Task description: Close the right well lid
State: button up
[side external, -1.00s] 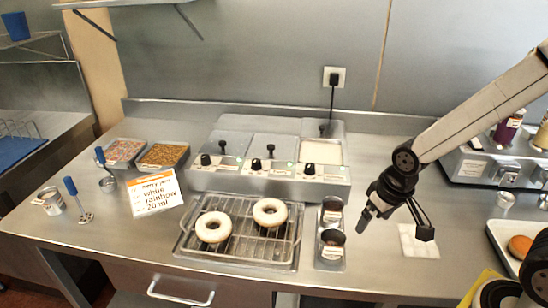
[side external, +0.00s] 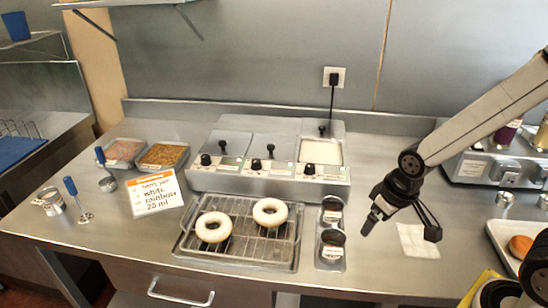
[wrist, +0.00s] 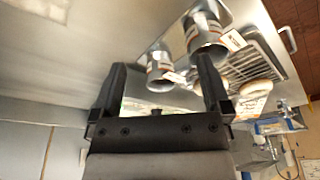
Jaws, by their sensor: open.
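The three-well glaze warmer (side external: 265,180) stands at the back centre in the side external view. Its right well (side external: 321,153) is uncovered and shows white glaze. The right well lid (side external: 323,129), grey with a black knob, stands raised at the back of that well. The left lid (side external: 228,142) and middle lid (side external: 272,148) lie closed. My gripper (side external: 370,223) is open and empty, in front and to the right of the warmer, apart from the lid. In the wrist view its two fingers (wrist: 160,62) are spread; the right lid is not clearly visible there.
Two metal cups (side external: 331,237) stand between the warmer and my gripper. A wire rack (side external: 262,248) holds two white-glazed donuts. An order card (side external: 154,193), topping trays (side external: 164,155) and tools are at the left. A white napkin (side external: 418,240) lies right of the gripper.

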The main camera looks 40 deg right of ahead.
jog(key=shift+w+r, duration=0.1)
jog(key=shift+w, duration=0.15)
jog(key=c, duration=0.7)
jog(key=shift+w+d+r, duration=0.15)
jog(key=shift+w+d, duration=0.05)
jog(key=shift+w, duration=0.4)
jog(key=shift+w+d+r, duration=0.1)
jog(key=shift+w+d, duration=0.05)
jog(key=shift+w, duration=0.45)
grip_shut()
jog(key=w+d+r+m, duration=0.1)
jog(key=w+d, duration=0.1)
jog(key=w, duration=0.4)
jog(key=w+d+r+m+t+h, duration=0.1)
jog(key=w+d, duration=0.2)
jog(key=w, duration=0.4)
jog(key=w+d+r+m+t+h, duration=0.1)
jog(key=w+d+r, duration=0.1)
jog(key=w, duration=0.4)
jog(key=shift+w+d, duration=0.3)
jog(key=shift+w, duration=0.1)
jog(key=w+d+r+m+t+h, duration=0.2)
jog(key=w+d+r+m+h, duration=0.1)
jog(key=w+d, duration=0.9)
jog(key=w+m, duration=0.1)
jog(key=w, duration=0.2)
jog(key=shift+d+r, duration=0.2)
jog(key=shift+d, duration=0.05)
